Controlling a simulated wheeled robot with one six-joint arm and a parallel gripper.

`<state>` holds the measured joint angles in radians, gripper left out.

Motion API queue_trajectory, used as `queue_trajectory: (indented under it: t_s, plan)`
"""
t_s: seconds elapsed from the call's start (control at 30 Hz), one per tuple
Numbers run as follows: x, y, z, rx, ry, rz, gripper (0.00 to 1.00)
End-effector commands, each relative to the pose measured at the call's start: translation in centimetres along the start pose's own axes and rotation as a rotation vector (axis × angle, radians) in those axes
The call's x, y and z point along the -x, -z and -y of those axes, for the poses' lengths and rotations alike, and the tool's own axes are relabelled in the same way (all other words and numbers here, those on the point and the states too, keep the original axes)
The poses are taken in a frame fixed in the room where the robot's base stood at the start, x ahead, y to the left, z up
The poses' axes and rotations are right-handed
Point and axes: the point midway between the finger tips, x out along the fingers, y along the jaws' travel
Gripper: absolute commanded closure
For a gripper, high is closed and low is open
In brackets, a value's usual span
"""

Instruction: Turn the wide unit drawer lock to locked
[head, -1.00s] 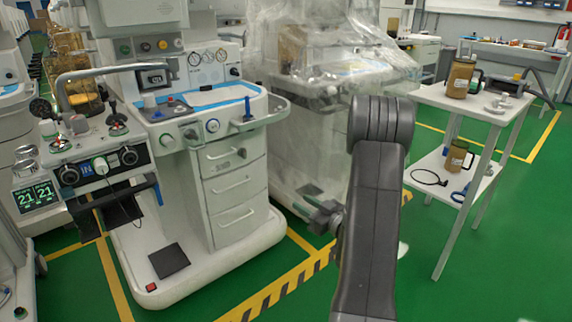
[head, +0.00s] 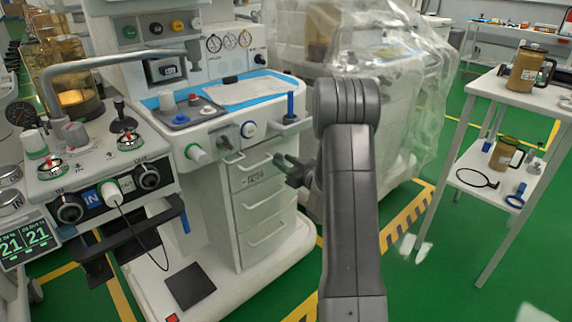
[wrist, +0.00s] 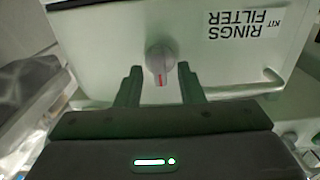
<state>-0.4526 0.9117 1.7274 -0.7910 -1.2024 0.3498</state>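The drawer lock is a round grey knob (wrist: 160,56) with a red mark on its grip, on a white drawer front (wrist: 110,55) in the wrist view. The drawer's label reads "RINGS FILTER KIT" and appears upside down there. My gripper (wrist: 159,70) is open, with one finger on each side of the knob; small gaps seem to remain, and contact cannot be told. In the head view my gripper (head: 282,162) is at the top drawer of the white wide unit (head: 232,225). The knob cannot be made out there.
Left stands a control panel with dials (head: 95,165) and a screen (head: 25,240). A plastic-covered machine (head: 395,100) is behind my arm. A white side table (head: 530,98) with jugs stands at the right. Green floor is free between table and unit.

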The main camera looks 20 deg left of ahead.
Motion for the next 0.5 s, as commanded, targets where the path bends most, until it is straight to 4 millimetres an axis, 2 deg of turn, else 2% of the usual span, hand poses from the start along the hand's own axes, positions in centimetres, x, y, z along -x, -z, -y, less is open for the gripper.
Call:
queue_trajectory:
  t_s: [0.17,0.33,0.37,0.5]
  plan:
    - [0.01,0.00,0.00,0.000,0.000,0.000,0.65]
    - [0.02,0.00,-0.01,0.000,0.000,0.000,0.97]
    - [0.02,0.00,-0.01,0.000,0.000,0.000,1.00]
    - [0.03,0.00,-0.01,0.000,0.000,0.000,1.00]
